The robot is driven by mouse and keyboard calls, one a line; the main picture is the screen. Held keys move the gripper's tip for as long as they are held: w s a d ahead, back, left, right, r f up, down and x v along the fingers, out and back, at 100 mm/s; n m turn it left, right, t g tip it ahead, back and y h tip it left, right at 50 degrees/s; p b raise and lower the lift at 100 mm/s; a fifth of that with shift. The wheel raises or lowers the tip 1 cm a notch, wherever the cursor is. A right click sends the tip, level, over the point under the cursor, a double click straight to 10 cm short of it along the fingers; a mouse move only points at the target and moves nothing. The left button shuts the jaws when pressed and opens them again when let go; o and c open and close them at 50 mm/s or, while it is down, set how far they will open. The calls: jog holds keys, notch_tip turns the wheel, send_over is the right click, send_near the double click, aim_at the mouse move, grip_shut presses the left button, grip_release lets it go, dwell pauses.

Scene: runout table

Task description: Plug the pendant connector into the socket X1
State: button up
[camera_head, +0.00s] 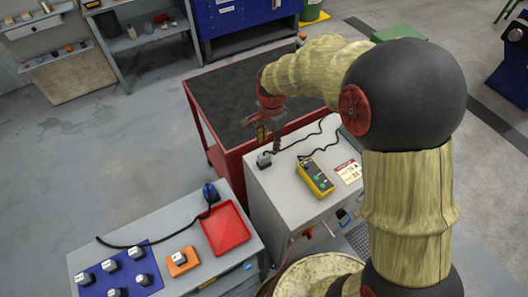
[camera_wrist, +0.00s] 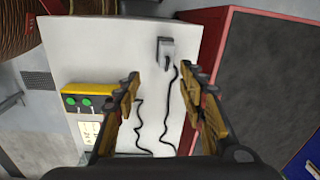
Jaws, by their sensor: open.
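The grey pendant connector (camera_head: 264,160) sits on the light cabinet top near its left edge, with a black cable running from it. It shows at upper middle in the wrist view (camera_wrist: 166,49). My gripper (camera_head: 269,140) is above it, pointing down; in the wrist view its fingers (camera_wrist: 161,75) are apart with nothing between them. The connector lies just beyond the fingertips in that view. The yellow pendant (camera_head: 315,178) with green buttons lies on the same top, also seen in the wrist view (camera_wrist: 84,101). I cannot make out which part is socket X1.
A red-rimmed bin (camera_head: 205,126) with a dark bed stands behind the cabinet (camera_head: 275,205). A lower table (camera_head: 185,220) at left holds a red tray (camera_head: 226,228), a blue plug (camera_head: 209,192) with cable, an orange block (camera_head: 182,262) and a blue mat (camera_head: 92,284) with several small pieces.

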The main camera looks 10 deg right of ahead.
aim_at(264, 155)
jog(key=f, duration=0.1)
jog(key=w+a+f+m+p, duration=0.1)
jog(key=f, duration=0.1)
jog(key=shift+w+a+g, duration=0.1)
jog(key=shift+a+g, duration=0.05)
jog(key=shift+g, duration=0.15)
jog(key=shift+a+f+b, duration=0.1)
jog(key=shift+f+b, duration=0.55)
jog(key=shift+f, duration=3.25)
jog(key=shift+c, duration=1.4)
jog(key=c, duration=0.8)
